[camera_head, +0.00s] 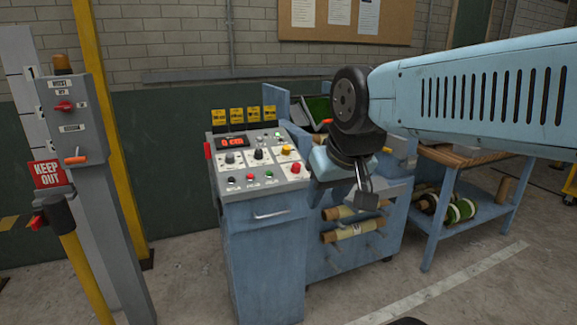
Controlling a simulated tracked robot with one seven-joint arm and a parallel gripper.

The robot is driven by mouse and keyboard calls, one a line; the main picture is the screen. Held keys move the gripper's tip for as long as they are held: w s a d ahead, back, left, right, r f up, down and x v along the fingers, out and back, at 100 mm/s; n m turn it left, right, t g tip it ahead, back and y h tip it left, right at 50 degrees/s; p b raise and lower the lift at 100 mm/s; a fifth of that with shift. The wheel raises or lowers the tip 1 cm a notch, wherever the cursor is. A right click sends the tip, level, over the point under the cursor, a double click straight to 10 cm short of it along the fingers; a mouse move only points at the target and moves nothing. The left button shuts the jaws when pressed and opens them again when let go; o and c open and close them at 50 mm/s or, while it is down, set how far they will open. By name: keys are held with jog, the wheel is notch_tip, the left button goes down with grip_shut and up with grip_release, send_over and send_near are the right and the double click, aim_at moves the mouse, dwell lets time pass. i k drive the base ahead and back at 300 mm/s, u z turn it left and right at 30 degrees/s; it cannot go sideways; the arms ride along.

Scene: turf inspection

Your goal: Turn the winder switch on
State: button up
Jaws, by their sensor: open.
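A blue console (262,235) stands in the middle, with a sloped grey control panel (238,168) on top. The panel carries a red digital display (232,142), black rotary knobs (258,154), a yellow-and-red button (286,149), a red knob (296,168) and a lower row of small coloured buttons or lamps. The labels are too small to read, so I cannot tell which control is the winder switch. My gripper (365,197) hangs open and empty to the right of the panel, apart from it, in front of the blue machine. Its fingers are partly seen edge-on.
A grey hoist post (82,150) with a red switch and an orange-handled lever stands at left, beside a red KEEP OUT sign (48,174). A blue machine frame (345,255) with rolls adjoins the console. A bench (470,185) with spools stands right. Floor in front is clear.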

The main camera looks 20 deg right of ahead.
aim_at(296, 167)
jog(key=u, duration=0.1)
jog(key=i, duration=1)
jog(key=z, duration=0.1)
